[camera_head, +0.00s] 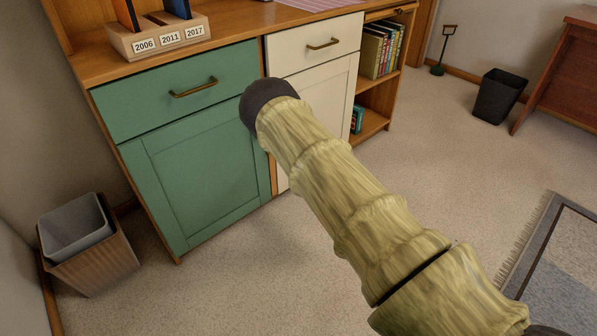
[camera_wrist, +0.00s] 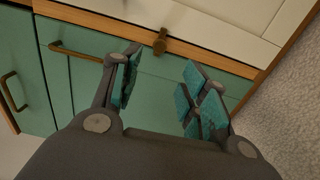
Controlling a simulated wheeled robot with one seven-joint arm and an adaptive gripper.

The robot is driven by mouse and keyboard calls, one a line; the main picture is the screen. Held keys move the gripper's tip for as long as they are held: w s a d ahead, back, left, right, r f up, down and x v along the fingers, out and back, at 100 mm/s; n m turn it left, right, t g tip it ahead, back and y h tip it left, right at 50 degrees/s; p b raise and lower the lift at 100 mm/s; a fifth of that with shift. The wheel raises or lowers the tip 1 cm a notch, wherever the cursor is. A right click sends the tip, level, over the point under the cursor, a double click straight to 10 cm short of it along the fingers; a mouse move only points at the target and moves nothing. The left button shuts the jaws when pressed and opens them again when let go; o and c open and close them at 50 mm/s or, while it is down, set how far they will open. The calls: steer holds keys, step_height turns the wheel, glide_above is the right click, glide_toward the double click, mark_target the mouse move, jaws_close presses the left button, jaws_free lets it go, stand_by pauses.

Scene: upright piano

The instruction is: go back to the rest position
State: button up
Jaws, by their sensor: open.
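My gripper (camera_wrist: 160,85) shows in the wrist view with its two fingers spread apart. Teal pads line the fingers, and nothing is between them. In the head view my arm reaches up from the lower right toward the cabinet, and its dark end overlaps the edge between the green and white fronts. The fingers are hidden there. The green drawer (camera_head: 180,88) and the green door (camera_head: 200,160) below it look shut. Green fronts (camera_wrist: 75,75) also lie beyond the fingers in the wrist view. I cannot tell whether the gripper touches them.
A file box (camera_head: 160,36) stands on the cabinet top. The white drawer (camera_head: 318,45) looks shut, beside a bookshelf (camera_head: 368,124). A waste bin (camera_head: 90,255) stands at lower left, a black bin (camera_head: 498,95) at right. Carpet between is clear; a rug (camera_head: 560,260) lies at lower right.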

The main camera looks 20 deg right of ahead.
steer(key=s+d+f+m+g+h, duration=0.1)
steer(key=s+f+m+g+h, duration=0.3)
steer(key=s+f+m, duration=0.6)
steer(key=s+f+m+g+h, duration=0.35)
steer(key=s+f, duration=0.25)
steer(key=s, duration=0.7)
steer(key=s+a+m+g+y, duration=0.1)
steer(key=s+a+m+g, duration=0.2)
steer(key=s, duration=0.6)
steer(key=s+a+m+g, duration=0.3)
steer(key=s, duration=0.7)
steer(key=s+a+m+g+y, duration=0.1)
steer(key=s+a+m+g, duration=0.2)
steer(key=s, duration=0.6)
step_height(320, 180, up, 38)
steer(key=p, duration=3.7)
steer(key=shift+s+a+f+h, duration=0.15)
steer(key=shift+s+h, duration=0.15)
steer(key=shift+h, duration=0.05)
steer(key=shift+g, duration=0.25)
